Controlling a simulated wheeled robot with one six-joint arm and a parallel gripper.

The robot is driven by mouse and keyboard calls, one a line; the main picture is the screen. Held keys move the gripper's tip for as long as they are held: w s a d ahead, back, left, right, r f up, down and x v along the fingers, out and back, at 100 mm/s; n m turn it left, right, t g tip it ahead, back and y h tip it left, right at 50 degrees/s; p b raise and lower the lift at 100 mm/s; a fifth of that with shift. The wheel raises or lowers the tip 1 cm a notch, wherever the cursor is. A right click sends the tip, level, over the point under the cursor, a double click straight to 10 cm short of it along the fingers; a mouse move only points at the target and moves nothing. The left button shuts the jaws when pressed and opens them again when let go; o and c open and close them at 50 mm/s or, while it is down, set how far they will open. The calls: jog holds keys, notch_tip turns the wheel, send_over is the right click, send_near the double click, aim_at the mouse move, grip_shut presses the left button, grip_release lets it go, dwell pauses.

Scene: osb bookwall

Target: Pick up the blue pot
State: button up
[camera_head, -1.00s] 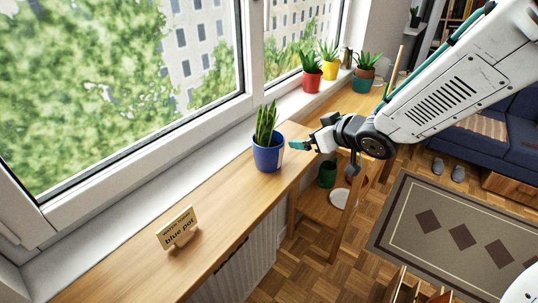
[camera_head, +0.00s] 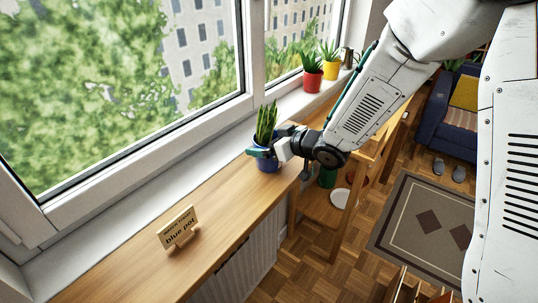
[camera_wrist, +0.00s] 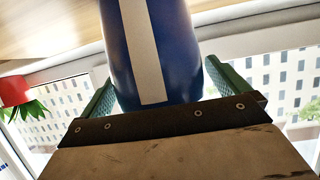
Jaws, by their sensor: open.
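The blue pot (camera_head: 268,165) holds a spiky green plant (camera_head: 266,122) and stands upright on the wooden sill board. My gripper (camera_head: 268,150) is at the pot, and its wrist hides part of the pot's right side. In the wrist view the blue pot (camera_wrist: 178,55), with a pale vertical stripe, lies between the two green fingers of my gripper (camera_wrist: 160,90). The fingers are open, one on each side of the pot. The left finger looks close to the pot wall; contact cannot be told.
A small sign (camera_head: 178,228) reading "blue pot" stands on the wooden board (camera_head: 215,215) nearer the front. A red pot (camera_head: 312,81) and a yellow pot (camera_head: 331,70) stand farther back by the window. The board between sign and pot is clear.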

jog(key=shift+c, duration=0.3)
jog(key=shift+r, duration=0.1)
jog(key=c, duration=1.2)
